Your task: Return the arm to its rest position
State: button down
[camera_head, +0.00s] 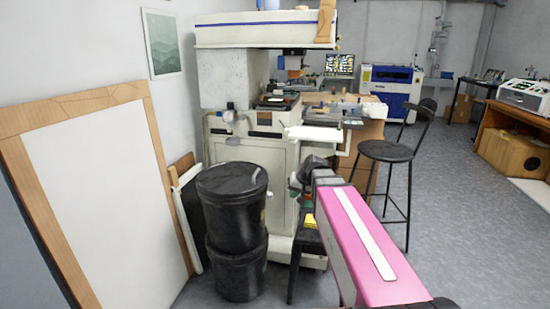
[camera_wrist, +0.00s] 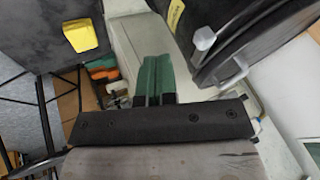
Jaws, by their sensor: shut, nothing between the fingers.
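My arm reaches forward from the lower right of the head view, its pink link in front of the pad printer (camera_head: 265,165). My gripper (camera_wrist: 153,72) shows in the wrist view as two green fingers pressed together, with nothing between them. In the head view the end of the arm is dark and partly hidden by my own links, close to the front of the printer's white cabinet. The fingers touch nothing that I can make out.
Two stacked black buckets (camera_head: 232,195) stand left of my arm. A black seat holding a yellow block (camera_wrist: 80,35) is close by. A black stool (camera_head: 386,152) stands to the right. A framed white board (camera_head: 100,190) leans at left. Grey floor at right is open.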

jog(key=s+d+f+g+h, duration=0.2)
jog(key=s+d+f, duration=0.2)
jog(key=s+f, duration=0.45)
jog(key=s+d+f+g+h, duration=0.2)
jog(key=s+d+f, duration=0.2)
jog(key=s+f, duration=0.4)
jog(key=w+a+r+m+y, duration=0.2)
jog(key=w+a+m+y, duration=0.2)
jog(key=w+m+y, duration=0.65)
jog(key=w+d+r+m+y, duration=0.4)
jog(key=w+r+m+y, duration=0.3)
jog(key=w+r+m, duration=0.3)
jog(key=w+a+n, duration=0.1)
jog(key=a, duration=1.2)
jog(key=shift+w+a+f+t, duration=0.25)
jog(key=shift+w+a+t, duration=0.15)
jog(key=shift+n, duration=0.25)
